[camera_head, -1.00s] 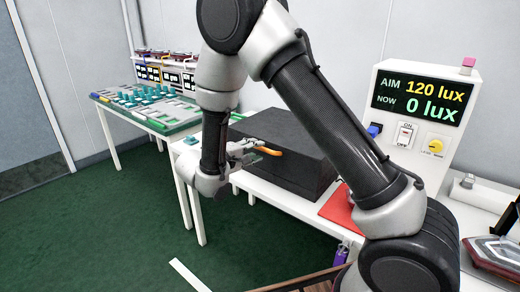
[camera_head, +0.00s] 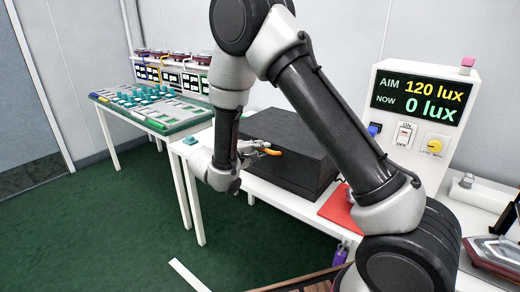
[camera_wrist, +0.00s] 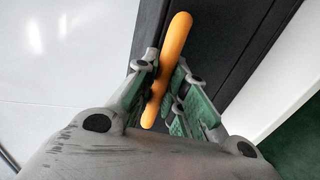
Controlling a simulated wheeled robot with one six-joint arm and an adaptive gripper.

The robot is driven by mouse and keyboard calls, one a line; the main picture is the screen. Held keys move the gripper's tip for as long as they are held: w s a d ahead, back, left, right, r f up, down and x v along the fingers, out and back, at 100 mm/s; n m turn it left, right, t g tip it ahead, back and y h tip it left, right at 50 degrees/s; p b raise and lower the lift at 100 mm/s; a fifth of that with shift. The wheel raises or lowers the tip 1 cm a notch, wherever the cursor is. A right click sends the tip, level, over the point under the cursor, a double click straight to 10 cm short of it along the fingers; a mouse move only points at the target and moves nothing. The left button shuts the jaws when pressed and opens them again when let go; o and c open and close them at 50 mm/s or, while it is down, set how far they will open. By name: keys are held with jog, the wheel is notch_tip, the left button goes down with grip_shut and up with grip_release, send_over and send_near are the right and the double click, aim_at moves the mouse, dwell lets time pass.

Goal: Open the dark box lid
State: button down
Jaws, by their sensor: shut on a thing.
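The dark box (camera_head: 288,165) sits on a white table, and its lid (camera_head: 283,132) is down in the head view. An orange bar handle (camera_head: 268,151) stands out from the box's front side. My gripper (camera_head: 259,151) is at the handle, its jaws on either side of it. In the wrist view, the handle (camera_wrist: 167,70) runs between the green-padded fingers of my gripper (camera_wrist: 168,98), which is shut on it. The dark box face (camera_wrist: 213,40) lies just beyond. My arm hides part of the box's left and right sides in the head view.
A white lux meter panel (camera_head: 420,110) with switch and knob stands right of the box. A red mat (camera_head: 340,208) lies by the box's right front. A table with teal parts (camera_head: 150,105) stands at the left. Green floor (camera_head: 110,225) is clear in front.

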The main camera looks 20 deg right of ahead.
jog(key=shift+r, duration=0.1)
jog(key=w+d+r, duration=0.1)
jog(key=r, duration=0.2)
jog(key=d+r+g+y, duration=0.1)
jog(key=r, duration=0.2)
jog(key=w+d+r+y, duration=0.1)
jog(key=r, duration=0.2)
jog(key=shift+w+d+r+g, duration=0.1)
jog(key=shift+w+d+g, duration=0.2)
jog(key=shift+g, duration=0.1)
jog(key=w+d+r+y, duration=0.1)
jog(key=w+d+r, duration=0.65)
jog(key=d, duration=0.25)
jog(key=w+d+r, duration=0.6)
jog(key=d+r, duration=0.3)
jog(key=w+d+g+y, duration=0.2)
jog(key=w+d+y, duration=0.1)
jog(key=w+d, duration=0.6)
jog(key=shift+d+f+g, duration=0.3)
jog(key=shift+d+f, duration=0.05)
jog(key=shift+d, duration=1.3)
jog(key=shift+w, duration=0.1)
jog(key=c, duration=1.5)
grip_release()
